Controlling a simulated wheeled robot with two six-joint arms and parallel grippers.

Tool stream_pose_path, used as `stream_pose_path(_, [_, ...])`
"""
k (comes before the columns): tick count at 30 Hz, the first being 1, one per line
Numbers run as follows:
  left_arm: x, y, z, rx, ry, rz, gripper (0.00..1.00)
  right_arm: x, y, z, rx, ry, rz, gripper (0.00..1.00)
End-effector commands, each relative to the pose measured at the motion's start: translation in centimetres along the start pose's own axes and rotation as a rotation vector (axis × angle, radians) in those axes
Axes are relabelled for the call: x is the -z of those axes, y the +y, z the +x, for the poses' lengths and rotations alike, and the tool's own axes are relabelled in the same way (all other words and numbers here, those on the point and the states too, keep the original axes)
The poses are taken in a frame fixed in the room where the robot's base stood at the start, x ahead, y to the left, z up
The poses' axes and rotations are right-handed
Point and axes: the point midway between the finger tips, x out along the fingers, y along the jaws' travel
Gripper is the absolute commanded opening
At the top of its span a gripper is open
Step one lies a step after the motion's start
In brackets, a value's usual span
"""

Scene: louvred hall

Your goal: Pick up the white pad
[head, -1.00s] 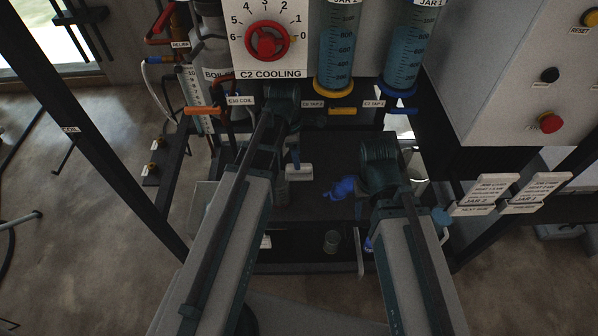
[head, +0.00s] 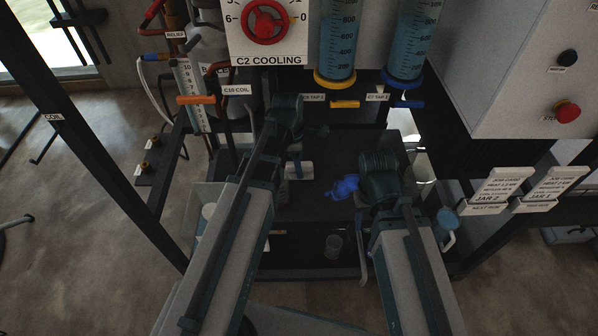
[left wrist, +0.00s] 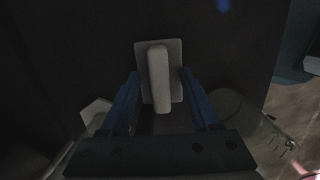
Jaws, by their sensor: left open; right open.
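The white pad (left wrist: 173,52) is a pale rectangular plate with a raised grip bar along its middle. It lies on the dark bench top and also shows in the head view (head: 306,171), partly hidden by my left gripper. My left gripper (left wrist: 160,78) is open, with its blue fingers on either side of the pad's near part; contact is not clear. In the head view my left gripper (head: 297,168) is right over the pad.
Two blue-filled jars (head: 338,45) with yellow and blue taps stand behind the bench. A red dial (head: 266,20) is at the back. A clear glass (head: 333,244) stands on the lower front shelf.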

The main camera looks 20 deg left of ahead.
Motion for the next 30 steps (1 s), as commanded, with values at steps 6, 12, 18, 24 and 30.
stream_pose_path(6, [-0.01,-0.01,-0.06,0.000,0.000,0.000,0.35,0.00,0.01,-0.06,0.000,0.000,0.000,0.50])
stream_pose_path(12, [0.00,-0.01,-0.06,0.000,0.000,0.000,0.00,0.00,0.01,-0.06,0.000,0.000,0.000,0.50])
stream_pose_path(18, [0.00,-0.01,-0.06,0.000,0.000,0.000,0.00,0.00,0.01,-0.06,0.000,0.000,0.000,0.50])
stream_pose_path(24, [0.01,0.00,-0.10,0.000,0.000,0.000,0.00,-0.01,0.01,-0.09,0.000,0.000,0.000,0.50])
stream_pose_path(30, [0.20,0.08,-0.61,0.000,0.000,0.000,0.00,-0.03,0.06,-0.58,0.000,0.000,0.000,0.50])
